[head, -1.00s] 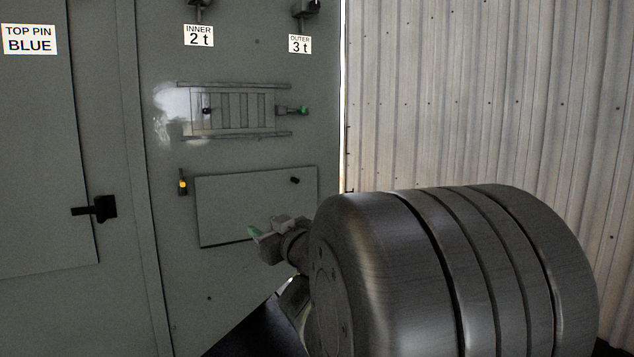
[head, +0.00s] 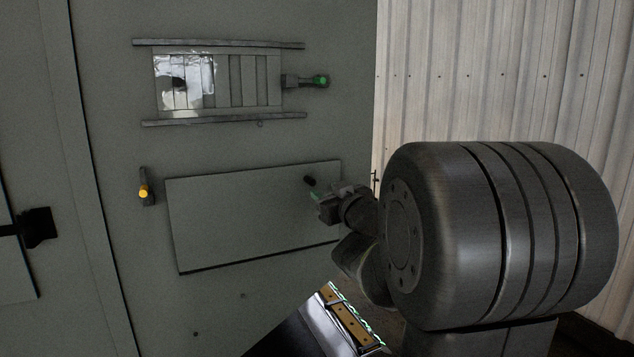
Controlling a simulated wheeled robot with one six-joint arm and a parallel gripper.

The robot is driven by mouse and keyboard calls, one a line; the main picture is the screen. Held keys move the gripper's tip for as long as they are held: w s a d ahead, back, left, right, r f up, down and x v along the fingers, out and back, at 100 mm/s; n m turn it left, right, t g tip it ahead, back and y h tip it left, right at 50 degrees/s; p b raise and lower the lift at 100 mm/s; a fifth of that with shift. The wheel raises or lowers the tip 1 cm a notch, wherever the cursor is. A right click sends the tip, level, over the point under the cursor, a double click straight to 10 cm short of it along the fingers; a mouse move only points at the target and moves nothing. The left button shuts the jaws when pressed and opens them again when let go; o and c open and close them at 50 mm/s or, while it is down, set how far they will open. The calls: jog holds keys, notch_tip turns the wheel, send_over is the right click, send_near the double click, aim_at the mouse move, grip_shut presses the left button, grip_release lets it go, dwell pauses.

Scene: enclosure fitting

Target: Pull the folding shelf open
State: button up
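The folding shelf looks to be the flat grey rectangular panel (head: 235,220) on the enclosure wall, lying flush and upright. A small dark knob (head: 309,180) sits near its upper right corner. My gripper (head: 318,200) is just below and right of the knob, in front of the panel's right part. Its fingers are small and seen side-on, so I cannot tell whether they are open or touching anything. My arm covers the area to the right of the panel's lower right corner.
A yellow-tipped latch (head: 143,190) is left of the panel. Above is a slatted vent (head: 240,82) between two rails, with a green-tipped handle (head: 320,81) at its right. A black door handle (head: 37,227) is at far left. Corrugated wall (head: 480,90) stands at right.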

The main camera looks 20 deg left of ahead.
aim_at(315, 184)
jog(key=p+x, duration=0.1)
jog(key=x, duration=0.7)
grip_shut()
